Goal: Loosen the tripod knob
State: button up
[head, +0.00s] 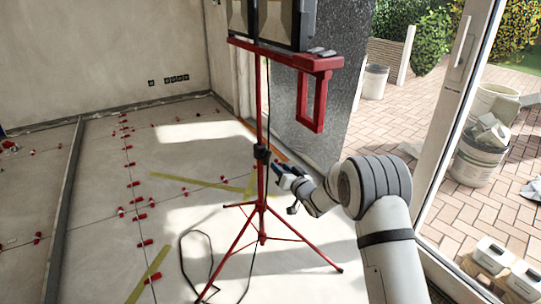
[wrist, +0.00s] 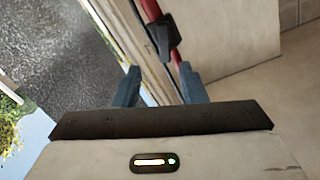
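The red tripod (head: 261,100) stands upright on the tiled floor with its legs spread. Its black knob and collar (head: 261,152) sit midway up the pole. In the wrist view the black knob (wrist: 165,36) is at the top centre, beyond the fingertips, with the red pole (wrist: 150,9) slanting behind it. My gripper (head: 275,172) is just right of the pole and slightly below the collar in the head view. In the wrist view my gripper (wrist: 159,68) is open, with two blue-grey fingers apart and nothing between them. The knob is not between the fingers.
A work lamp (head: 270,20) and a red bracket (head: 313,100) top the tripod. A black cable (head: 208,240) lies by its legs. Red levelling clips (head: 137,200) dot the floor at left. The door frame (head: 450,120) stands right of my arm.

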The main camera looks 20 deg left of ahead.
aim_at(269, 158)
jog(key=shift+s+a+b+x, duration=0.1)
jog(key=shift+b+x, duration=0.4)
jog(key=shift+x, duration=1.5)
jog(key=shift+s+a+b+x, duration=0.15)
jog(key=shift+b+x, duration=0.3)
jog(key=shift+x, duration=1.6)
jog(key=shift+c, duration=0.2)
jog(key=shift+d, duration=0.1)
grip_shut()
